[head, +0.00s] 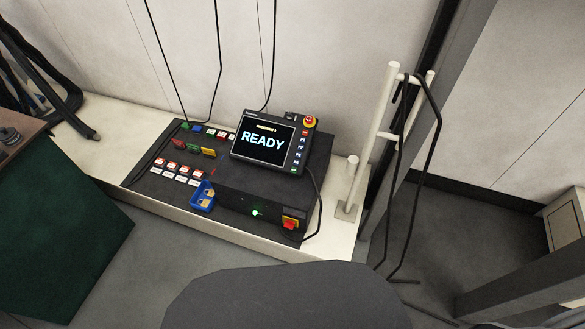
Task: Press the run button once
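A teach pendant (236,151) leans on a black control box on the bench, its screen (264,141) reading "READY". A column of small blue-white keys runs down the pendant's right side, with a small green key (293,170) at the bottom. A red stop knob (310,121) on a yellow ring sits at its top right corner. The key labels are too small to read, so I cannot tell for certain which is the run button. Neither of my grippers is in view.
The black box (240,190) has a lit white-green lamp (255,212) and a red-on-yellow switch (290,224). Left of it lie coloured blocks, red-white tags and a blue tray (203,205). A white post rack (385,120) with a hanging cable stands right of the pendant.

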